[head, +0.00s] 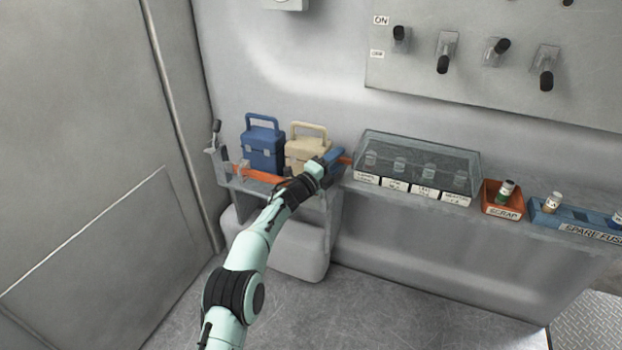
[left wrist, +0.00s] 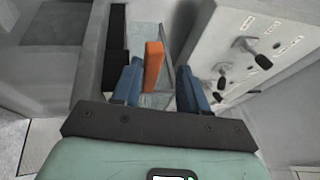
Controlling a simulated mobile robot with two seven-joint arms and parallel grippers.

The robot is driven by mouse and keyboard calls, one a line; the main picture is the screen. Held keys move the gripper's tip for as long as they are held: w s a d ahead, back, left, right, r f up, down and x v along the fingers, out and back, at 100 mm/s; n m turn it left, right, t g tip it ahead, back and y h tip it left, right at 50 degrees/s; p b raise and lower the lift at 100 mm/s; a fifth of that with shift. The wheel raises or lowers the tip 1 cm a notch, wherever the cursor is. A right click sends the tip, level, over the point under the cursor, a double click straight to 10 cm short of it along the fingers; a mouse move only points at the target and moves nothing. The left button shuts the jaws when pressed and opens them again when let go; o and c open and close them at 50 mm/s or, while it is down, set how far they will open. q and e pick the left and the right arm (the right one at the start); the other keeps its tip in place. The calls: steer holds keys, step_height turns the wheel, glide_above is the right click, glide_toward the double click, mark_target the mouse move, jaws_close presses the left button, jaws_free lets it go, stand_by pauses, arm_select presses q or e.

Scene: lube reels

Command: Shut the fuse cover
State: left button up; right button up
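The clear fuse cover (head: 425,150) is a see-through box on the shelf in the head view. Its top lies over a row of fuses, with white labels along the front; I cannot tell whether its edge is fully seated. My left gripper (head: 336,157) is at the cover's left end, its blue fingers pointing toward it. In the left wrist view my left gripper (left wrist: 158,85) is open. An orange bar (left wrist: 153,66) stands between the fingers, with gaps on both sides. A small orange piece (head: 345,160) also shows beside the fingers in the head view. My right gripper is out of view.
A blue case (head: 262,150) and a beige case (head: 303,150) stand behind my left arm. An orange scrap bin (head: 502,199) and a blue spare-fuse tray (head: 572,219) are right of the cover. A switch panel (head: 490,75) is on the wall above.

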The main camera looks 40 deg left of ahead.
arm_select(q)
steer(key=p+v, duration=0.1)
steer(key=v, duration=1)
steer(key=shift+s, duration=0.3)
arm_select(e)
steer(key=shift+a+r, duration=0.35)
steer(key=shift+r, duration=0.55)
arm_select(q)
steer(key=shift+r, duration=0.1)
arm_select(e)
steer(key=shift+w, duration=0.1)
